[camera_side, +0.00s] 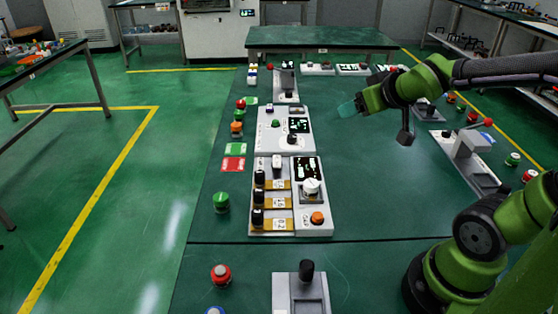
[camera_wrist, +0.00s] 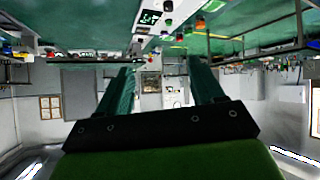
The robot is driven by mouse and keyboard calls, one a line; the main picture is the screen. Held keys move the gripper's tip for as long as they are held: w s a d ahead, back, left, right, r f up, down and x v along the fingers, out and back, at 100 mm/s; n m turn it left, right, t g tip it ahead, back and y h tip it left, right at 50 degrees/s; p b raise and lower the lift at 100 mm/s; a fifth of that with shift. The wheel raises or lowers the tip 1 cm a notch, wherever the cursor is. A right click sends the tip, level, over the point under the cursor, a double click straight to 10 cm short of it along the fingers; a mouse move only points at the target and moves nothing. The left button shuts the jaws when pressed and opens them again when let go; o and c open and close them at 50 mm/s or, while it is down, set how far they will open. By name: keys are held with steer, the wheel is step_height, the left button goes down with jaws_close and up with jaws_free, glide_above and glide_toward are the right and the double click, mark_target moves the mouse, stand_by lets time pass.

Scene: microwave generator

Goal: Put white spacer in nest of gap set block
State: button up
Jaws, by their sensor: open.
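My gripper (camera_side: 348,108) is raised above the table, right of the row of panels. Its teal fingers point left in the side view. In the wrist view the two fingers stand apart with nothing between them (camera_wrist: 162,72). A grey panel (camera_side: 291,229) on the table holds several black knobs beside gold strips with number labels, a small white piece (camera_side: 276,160) at its top, a white round knob (camera_side: 311,187) and an orange button. I cannot tell which white piece is the spacer. The gap set block and its nest cannot be picked out surely.
Another panel (camera_side: 270,142) with a screen stands behind. Green, red and orange buttons (camera_side: 221,202) line the left. A grey device with a red-tipped lever (camera_side: 470,145) stands right. A black-knobbed fixture (camera_side: 300,290) is at the front. The table between the panels and right device is clear.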

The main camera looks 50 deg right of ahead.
steer(key=s+a+g+y, duration=0.1)
steer(key=s+a+y, duration=0.2)
steer(key=a, duration=0.3)
steer(key=s+a+m+g+y, duration=0.1)
steer(key=s+a+y, duration=0.2)
steer(key=s+a, duration=0.2)
steer(key=shift+a+f+g, duration=0.2)
steer(key=shift+a+g, duration=0.1)
steer(key=shift+a, duration=0.85)
